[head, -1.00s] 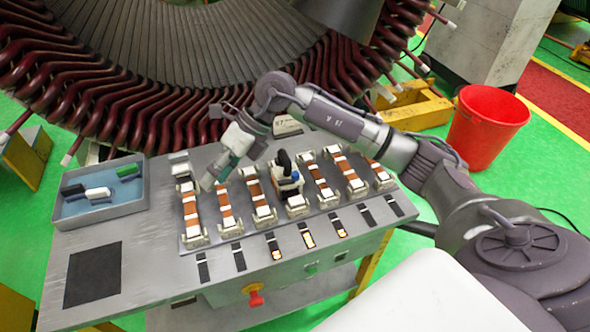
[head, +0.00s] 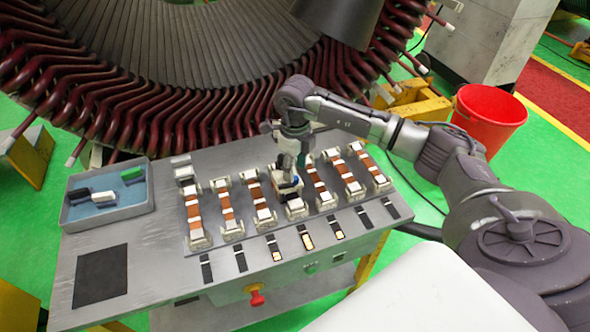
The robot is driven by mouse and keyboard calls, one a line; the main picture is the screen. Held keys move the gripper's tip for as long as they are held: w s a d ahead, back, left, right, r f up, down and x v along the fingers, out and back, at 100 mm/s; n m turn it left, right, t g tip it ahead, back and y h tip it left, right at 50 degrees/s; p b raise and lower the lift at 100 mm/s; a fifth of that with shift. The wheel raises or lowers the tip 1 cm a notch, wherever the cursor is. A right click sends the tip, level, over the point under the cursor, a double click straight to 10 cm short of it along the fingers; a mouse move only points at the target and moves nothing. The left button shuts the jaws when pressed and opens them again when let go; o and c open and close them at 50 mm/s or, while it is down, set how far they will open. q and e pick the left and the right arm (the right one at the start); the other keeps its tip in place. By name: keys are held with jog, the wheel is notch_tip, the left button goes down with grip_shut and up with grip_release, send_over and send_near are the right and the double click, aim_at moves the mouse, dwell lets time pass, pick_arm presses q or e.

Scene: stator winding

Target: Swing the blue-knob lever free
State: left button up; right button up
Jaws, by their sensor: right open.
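A row of clamp stations with copper-coloured bars lies on the grey bench panel (head: 130,215). The middle station (head: 294,208) carries a small dark and blue part, the blue knob (head: 297,181), now mostly covered by my right gripper. My right gripper (head: 291,180) points down over this station, open, with its fingers close around or beside the knob; contact cannot be told. The lever itself is largely hidden behind the fingers. My left gripper is not in view.
A blue-lined tray (head: 108,195) with black, white and green pieces stands at the bench's left. A red emergency button (head: 256,298) sits on the front face. The large wound stator (head: 150,110) rises behind the bench. A red bucket (head: 487,125) stands at right.

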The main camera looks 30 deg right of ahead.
aim_at(295, 178)
jog(key=shift+f+p, duration=0.3)
jog(key=shift+f, duration=1.45)
grip_shut()
